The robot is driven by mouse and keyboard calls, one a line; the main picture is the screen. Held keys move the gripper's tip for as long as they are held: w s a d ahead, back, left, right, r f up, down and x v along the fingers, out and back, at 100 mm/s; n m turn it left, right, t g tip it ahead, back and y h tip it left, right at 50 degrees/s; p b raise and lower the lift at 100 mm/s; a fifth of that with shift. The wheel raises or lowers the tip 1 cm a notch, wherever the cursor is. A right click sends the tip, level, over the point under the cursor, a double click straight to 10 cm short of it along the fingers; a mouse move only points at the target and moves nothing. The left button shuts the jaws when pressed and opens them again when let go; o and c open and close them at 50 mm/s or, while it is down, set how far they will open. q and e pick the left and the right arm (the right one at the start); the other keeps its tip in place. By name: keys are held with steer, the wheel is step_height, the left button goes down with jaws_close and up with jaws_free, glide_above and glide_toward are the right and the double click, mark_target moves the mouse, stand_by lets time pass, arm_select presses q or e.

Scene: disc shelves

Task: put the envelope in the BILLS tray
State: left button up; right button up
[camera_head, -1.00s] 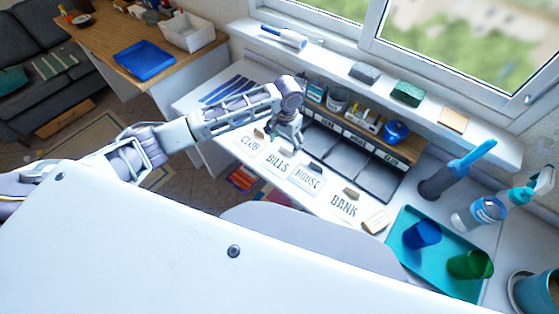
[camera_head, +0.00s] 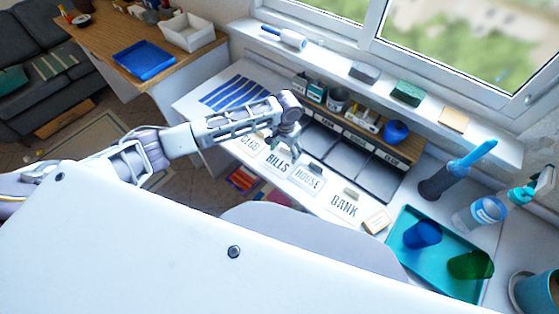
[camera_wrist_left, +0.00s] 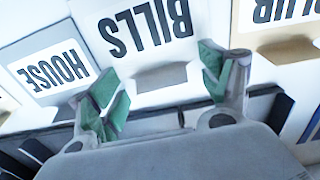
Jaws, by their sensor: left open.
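A white BILLS envelope (camera_head: 277,164) lies on the desk between the CLUB and HOUSE envelopes. It has a raised grey tab (camera_wrist_left: 162,77) at one edge. My left gripper (camera_head: 291,150) is over that edge. In the left wrist view its green-padded fingers (camera_wrist_left: 162,90) are open, one on either side of the tab, with nothing held. I cannot tell their height over the desk. Behind is a row of dark trays (camera_head: 379,180) with small labels; the BILLS label cannot be read surely, and my arm hides part of the row. My right gripper is not in view.
The HOUSE envelope (camera_head: 306,180), CLUB envelope (camera_head: 249,143) and BANK envelope (camera_head: 345,206) lie close alongside. A teal tray (camera_head: 437,269) with blue and green cups is at the right. A low shelf with jars and a blue pot (camera_head: 396,132) stands behind the trays.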

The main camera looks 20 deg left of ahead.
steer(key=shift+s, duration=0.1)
arm_select(q)
steer(key=c, duration=0.9)
steer(key=shift+o, duration=0.2)
steer(key=shift+r, duration=0.1)
steer(key=shift+r, duration=0.5)
step_height(320, 180, up, 8)
steer(key=shift+f+p, duration=0.15)
steer(key=shift+p, duration=0.15)
steer(key=shift+r, duration=0.55)
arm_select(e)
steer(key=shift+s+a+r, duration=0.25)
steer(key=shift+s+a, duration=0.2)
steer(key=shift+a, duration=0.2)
